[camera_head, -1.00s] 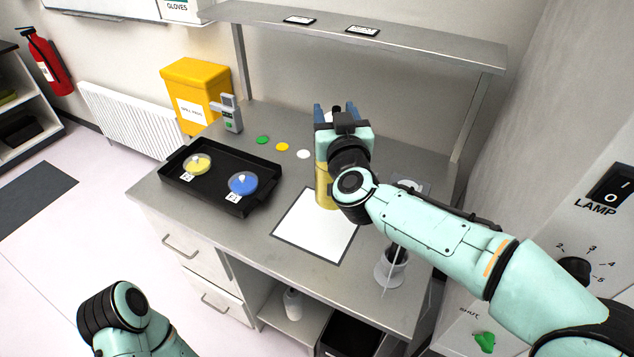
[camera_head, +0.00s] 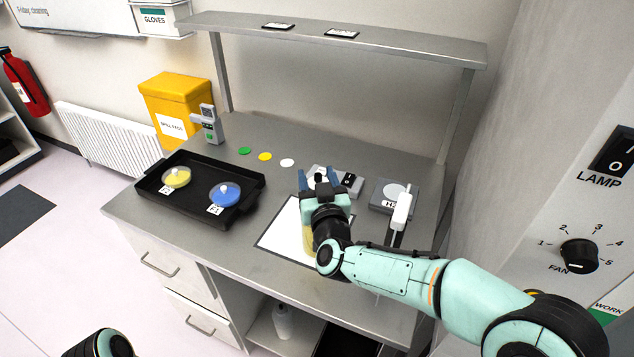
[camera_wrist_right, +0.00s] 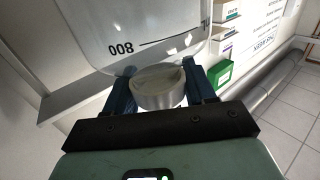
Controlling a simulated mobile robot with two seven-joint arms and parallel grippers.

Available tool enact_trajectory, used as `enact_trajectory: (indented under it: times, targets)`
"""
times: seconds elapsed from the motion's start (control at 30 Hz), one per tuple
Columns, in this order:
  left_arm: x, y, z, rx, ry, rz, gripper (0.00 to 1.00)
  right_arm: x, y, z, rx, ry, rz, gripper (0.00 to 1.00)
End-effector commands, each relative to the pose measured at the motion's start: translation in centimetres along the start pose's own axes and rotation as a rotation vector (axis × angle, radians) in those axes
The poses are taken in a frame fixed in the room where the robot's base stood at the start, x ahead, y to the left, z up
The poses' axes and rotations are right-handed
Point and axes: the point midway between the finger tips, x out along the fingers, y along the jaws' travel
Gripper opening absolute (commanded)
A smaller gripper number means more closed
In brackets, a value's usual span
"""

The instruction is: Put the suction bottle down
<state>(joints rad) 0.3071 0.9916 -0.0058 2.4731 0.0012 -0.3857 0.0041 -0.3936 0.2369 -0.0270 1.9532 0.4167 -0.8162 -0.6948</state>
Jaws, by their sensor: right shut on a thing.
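The suction bottle (camera_head: 308,240) is partly hidden behind my right gripper and wrist in the head view. Its yellowish lower part shows against the right part of the white sheet (camera_head: 276,236) on the bench. I cannot tell whether its base touches the sheet. My right gripper (camera_head: 319,181) is shut on the bottle. In the right wrist view the clear bottle wall with an 800 mark (camera_wrist_right: 140,35) is close, and the blue fingers (camera_wrist_right: 160,90) stand on both sides of a grey round cap or neck. Only a piece of my left arm shows; its gripper is out of view.
A black tray (camera_head: 247,207) with a yellow and a blue dish is left of the sheet. Small devices (camera_head: 393,193) stand behind right. Coloured discs (camera_head: 265,156) lie at the back. A shelf (camera_head: 400,48) runs above. The bench front left of the sheet is clear.

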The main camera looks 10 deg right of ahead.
Motion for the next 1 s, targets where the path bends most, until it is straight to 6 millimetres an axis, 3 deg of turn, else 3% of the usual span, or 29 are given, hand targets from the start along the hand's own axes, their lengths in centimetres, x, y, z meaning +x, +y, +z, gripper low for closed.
enact_trajectory:
  times: [0.47, 0.5, 0.53, 0.93, 1.0]
  targets:
    - [0.5, -0.2, 0.1, -0.001, -0.003, -0.001, 0.43, 0.0, 0.0, 0.4, 0.001, 0.008, 0.001, 0.0]
    - [0.4, -0.2, 0.1, -0.001, -0.002, -0.001, 0.43, 0.0, 0.0, 0.6, 0.0, 0.001, 0.0, 0.68]
    - [0.4, -0.2, 0.1, -0.001, -0.002, -0.001, 0.43, 0.0, 0.0, 0.6, 0.0, 0.001, 0.0, 0.77]
    - [-0.2, 0.1, -0.1, 0.0, 0.001, 0.0, 0.43, 0.0, 0.0, 0.0, 0.0, 0.002, 0.0, 0.8]
    - [0.3, -0.1, 0.1, -0.001, -0.001, -0.001, 0.43, -1.0, 0.0, 0.3, 0.001, 0.001, -0.001, 0.8]
